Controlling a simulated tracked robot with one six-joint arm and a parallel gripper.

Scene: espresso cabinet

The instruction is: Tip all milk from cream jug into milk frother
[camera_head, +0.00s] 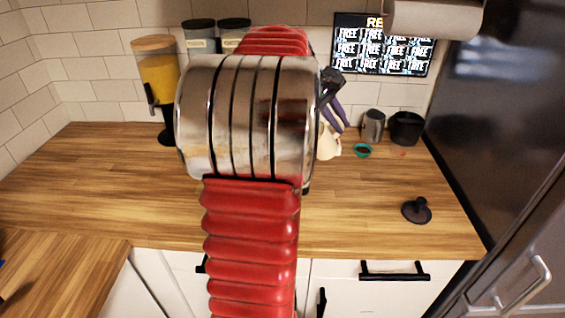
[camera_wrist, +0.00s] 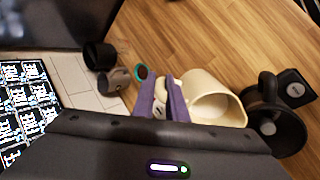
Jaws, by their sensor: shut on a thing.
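My gripper (camera_wrist: 166,105) has two purple fingers, also seen in the head view (camera_head: 339,115). They are shut on the cream jug's handle. The cream jug (camera_wrist: 203,86) is cream-coloured, with its open mouth and a pale inside showing in the wrist view. I cannot clearly tell milk from the jug's wall. In the head view the jug (camera_head: 327,149) is partly hidden behind my wrist. A black round vessel (camera_wrist: 287,134) with a grey centre stands close by the jug in the wrist view; it may be the milk frother, and the head view does not show it clearly.
At the back stand a metal pitcher (camera_head: 373,126), a black cup (camera_head: 407,128) and a small teal-rimmed item (camera_head: 362,150). A black knobbed piece (camera_head: 417,211) lies front right. A yellow-filled dispenser (camera_head: 159,75) stands left. The left counter is clear; a dark fridge borders the right.

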